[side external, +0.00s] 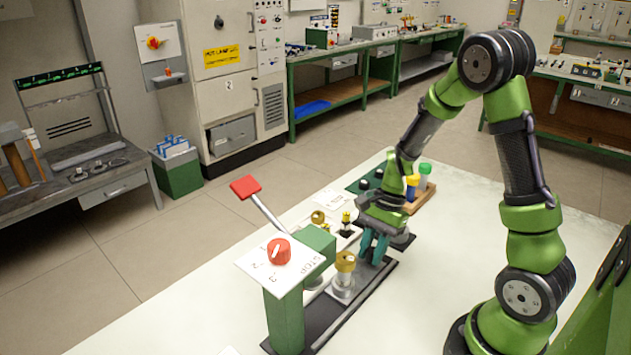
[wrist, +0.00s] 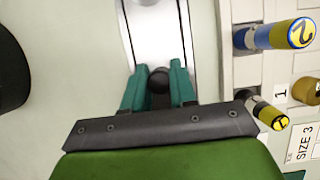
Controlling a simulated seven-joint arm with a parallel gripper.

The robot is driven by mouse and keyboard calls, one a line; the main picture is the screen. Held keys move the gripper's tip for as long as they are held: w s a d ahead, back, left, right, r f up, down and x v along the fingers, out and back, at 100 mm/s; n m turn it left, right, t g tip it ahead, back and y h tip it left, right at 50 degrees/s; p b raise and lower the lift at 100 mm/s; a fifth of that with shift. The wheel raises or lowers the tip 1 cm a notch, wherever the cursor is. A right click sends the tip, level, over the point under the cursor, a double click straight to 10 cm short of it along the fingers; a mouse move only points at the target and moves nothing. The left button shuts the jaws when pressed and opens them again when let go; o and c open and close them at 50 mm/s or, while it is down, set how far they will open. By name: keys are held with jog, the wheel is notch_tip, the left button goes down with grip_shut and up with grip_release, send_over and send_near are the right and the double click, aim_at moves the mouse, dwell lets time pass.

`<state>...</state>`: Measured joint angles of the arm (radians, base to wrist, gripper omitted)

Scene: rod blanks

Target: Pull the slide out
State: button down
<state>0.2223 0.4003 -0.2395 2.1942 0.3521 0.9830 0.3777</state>
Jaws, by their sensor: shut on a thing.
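The slide (wrist: 157,30) is a pale metal strip running up from my gripper in the wrist view. A dark round knob (wrist: 160,78) stands at its near end. My gripper (wrist: 159,72) has its teal fingers on both sides of the knob and is shut on it. In the side view my gripper (side external: 374,248) points down over the far part of a dark rail base (side external: 322,318). The knob is hidden there behind the fingers. A brass-topped metal post (side external: 344,280) stands on the base, nearer the camera than the fingers.
A green post (side external: 284,318) carries a sloped panel with a red selector knob (side external: 278,250). A red-handled lever (side external: 246,187) rises behind it. Numbered rods, one blue and yellow (wrist: 275,36), lie right of the slide. A wooden tray (side external: 421,200) stands beyond my gripper.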

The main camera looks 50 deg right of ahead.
jog(key=shift+d, duration=1.05)
jog(key=c, duration=0.9)
grip_release()
jog(key=shift+r, duration=0.15)
jog(key=v, duration=1.6)
jog(key=shift+r, duration=0.35)
